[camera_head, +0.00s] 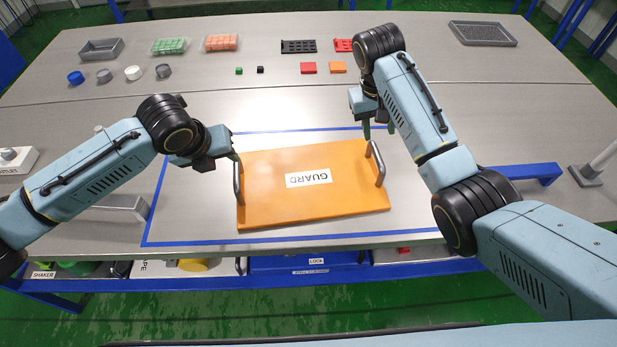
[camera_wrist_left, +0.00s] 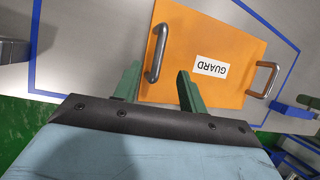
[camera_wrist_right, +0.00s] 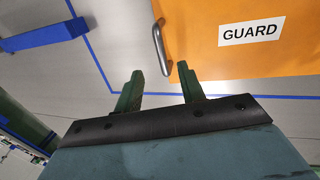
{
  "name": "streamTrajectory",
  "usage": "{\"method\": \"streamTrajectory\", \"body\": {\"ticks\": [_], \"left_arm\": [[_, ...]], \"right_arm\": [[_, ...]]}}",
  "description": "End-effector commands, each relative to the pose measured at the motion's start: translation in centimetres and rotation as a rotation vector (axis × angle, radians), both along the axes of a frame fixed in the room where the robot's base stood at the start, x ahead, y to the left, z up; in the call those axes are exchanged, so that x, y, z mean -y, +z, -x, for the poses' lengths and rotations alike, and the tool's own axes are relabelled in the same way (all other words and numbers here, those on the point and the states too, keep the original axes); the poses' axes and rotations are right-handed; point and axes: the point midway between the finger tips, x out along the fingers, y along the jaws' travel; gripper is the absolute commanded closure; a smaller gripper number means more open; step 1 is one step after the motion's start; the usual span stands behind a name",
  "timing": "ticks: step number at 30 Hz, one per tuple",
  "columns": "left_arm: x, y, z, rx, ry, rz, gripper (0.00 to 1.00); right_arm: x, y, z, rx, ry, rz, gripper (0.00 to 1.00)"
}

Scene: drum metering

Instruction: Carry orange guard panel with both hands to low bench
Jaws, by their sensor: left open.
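The orange guard panel (camera_head: 310,205) lies flat on the grey table inside a blue taped outline, with a metal handle at each side. My left gripper (camera_head: 236,157) is above its left handle (camera_head: 238,180). In the left wrist view that handle (camera_wrist_left: 157,52) stands just ahead of the gap between the open fingers (camera_wrist_left: 157,80). My right gripper (camera_head: 378,132) is near the right handle (camera_head: 376,163). In the right wrist view its fingers (camera_wrist_right: 160,74) are apart, with the handle (camera_wrist_right: 160,48) just beyond them. Neither gripper holds anything. I cannot identify the low bench.
Small red (camera_head: 308,68) and orange (camera_head: 338,67) blocks, trays and round caps stand toward the table's back. A blue bar (camera_head: 520,172) is at the right. A grey post (camera_head: 590,170) stands at the right edge. Labelled bins sit below the front edge.

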Motion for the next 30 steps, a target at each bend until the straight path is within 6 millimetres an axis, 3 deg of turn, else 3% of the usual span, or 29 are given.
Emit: {"method": "streamTrajectory", "body": {"ticks": [18, 30], "left_arm": [[1.5, -9.5, -4.0, -0.004, 0.002, -0.001, 0.58], [1.8, -11.5, -4.9, -0.001, 0.0, -0.001, 0.58]], "right_arm": [[2.1, -10.2, -0.1, -0.002, 0.001, 0.001, 0.61], [2.5, -12.3, -0.2, 0.0, 0.001, 0.0, 0.61]]}}
